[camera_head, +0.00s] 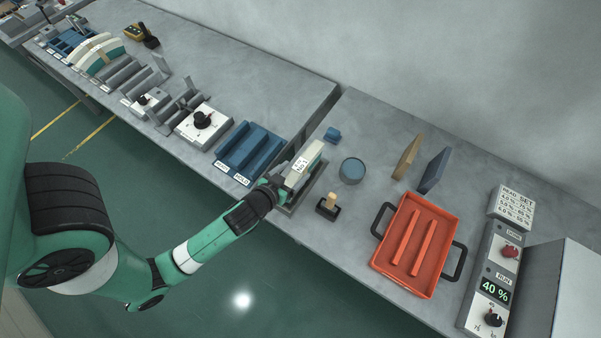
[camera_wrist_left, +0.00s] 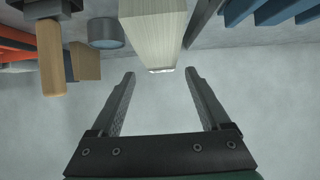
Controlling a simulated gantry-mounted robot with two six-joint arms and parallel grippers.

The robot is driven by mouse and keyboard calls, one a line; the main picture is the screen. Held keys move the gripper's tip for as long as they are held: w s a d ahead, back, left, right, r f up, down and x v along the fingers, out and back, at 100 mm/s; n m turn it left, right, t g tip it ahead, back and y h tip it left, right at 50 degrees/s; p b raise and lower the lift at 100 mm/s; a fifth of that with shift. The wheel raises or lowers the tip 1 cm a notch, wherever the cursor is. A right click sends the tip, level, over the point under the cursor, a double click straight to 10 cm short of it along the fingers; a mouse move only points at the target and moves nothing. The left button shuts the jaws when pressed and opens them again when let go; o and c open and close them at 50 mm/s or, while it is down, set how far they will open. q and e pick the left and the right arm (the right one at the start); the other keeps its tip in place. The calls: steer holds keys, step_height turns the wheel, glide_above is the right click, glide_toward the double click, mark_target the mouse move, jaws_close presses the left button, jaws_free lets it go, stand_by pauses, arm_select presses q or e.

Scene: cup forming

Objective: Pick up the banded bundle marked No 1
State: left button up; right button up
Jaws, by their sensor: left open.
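A cream block-like bundle (camera_head: 306,160) with a white printed label stands in a grey holder (camera_head: 309,188) near the table's front edge. The label's print is too small to read surely. My left gripper (camera_head: 276,184) is at the bundle's near end in the head view. In the left wrist view, the left gripper's fingers (camera_wrist_left: 160,73) are spread open. The pale bundle (camera_wrist_left: 153,30) there ends at about the fingertips, in line with the gap, and nothing is clamped. My right gripper is not in view.
A blue rack (camera_head: 250,150) lies left of the bundle. A small wooden-handled tool (camera_head: 330,202) and a round blue-topped tin (camera_head: 352,170) are close on the right. An orange tray (camera_head: 445,220) is further right. Several other bundles (camera_head: 97,55) stand at far left.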

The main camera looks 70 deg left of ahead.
mark_target(300, 166)
arm_select(q)
steer(key=x, duration=0.5)
steer(key=shift+a+b, duration=0.1)
steer(key=shift+b, duration=0.3)
steer(key=shift+c, duration=0.2)
jaws_close()
stand_by(0.8)
